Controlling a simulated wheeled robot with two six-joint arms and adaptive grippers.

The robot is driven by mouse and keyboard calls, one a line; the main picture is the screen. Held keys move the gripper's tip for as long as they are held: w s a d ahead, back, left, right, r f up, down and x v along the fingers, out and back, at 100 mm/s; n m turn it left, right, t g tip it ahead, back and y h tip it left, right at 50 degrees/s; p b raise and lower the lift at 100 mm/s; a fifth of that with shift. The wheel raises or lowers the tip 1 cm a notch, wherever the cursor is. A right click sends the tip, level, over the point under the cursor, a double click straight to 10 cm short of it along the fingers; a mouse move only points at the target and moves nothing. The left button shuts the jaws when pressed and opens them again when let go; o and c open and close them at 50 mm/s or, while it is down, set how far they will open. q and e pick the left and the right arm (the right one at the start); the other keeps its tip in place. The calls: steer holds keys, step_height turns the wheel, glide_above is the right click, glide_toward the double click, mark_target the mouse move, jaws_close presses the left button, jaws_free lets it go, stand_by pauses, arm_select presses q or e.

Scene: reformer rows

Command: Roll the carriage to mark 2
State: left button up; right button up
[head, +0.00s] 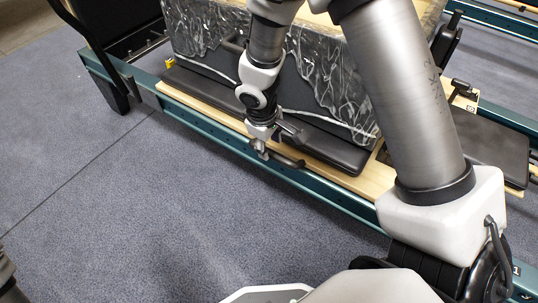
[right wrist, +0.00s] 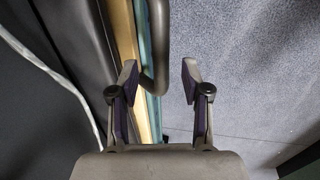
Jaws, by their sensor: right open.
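The carriage (head: 340,150) is a black padded platform with a pale wooden edge, sitting on a teal rail frame (head: 230,140). A dark bar handle (head: 289,161) sticks out from its near side. My right gripper (head: 273,143) is at this handle, with its fingers open. In the right wrist view, the handle (right wrist: 159,45) reaches down between the two open fingers (right wrist: 160,78), close to the left finger. The right finger stands apart from it over the floor. A small label with the digit 1 (head: 516,270) shows on the rail at the lower right. I cannot make out mark 2.
A large load (head: 330,75) under crinkled clear wrap stands on the carriage. A black upright frame (head: 115,75) is at the left end. Another dark pad (head: 490,150) lies to the right. The grey-blue carpet (head: 120,220) in front is clear.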

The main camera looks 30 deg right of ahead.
mark_target(271, 152)
steer(key=f, duration=0.1)
steer(key=f+b, duration=0.1)
steer(key=f, duration=0.1)
steer(key=shift+w+d+f+b, duration=0.15)
steer(key=shift+d+f+b, duration=0.15)
arm_select(q)
step_height(271, 152, down, 3)
steer(key=shift+r, duration=0.15)
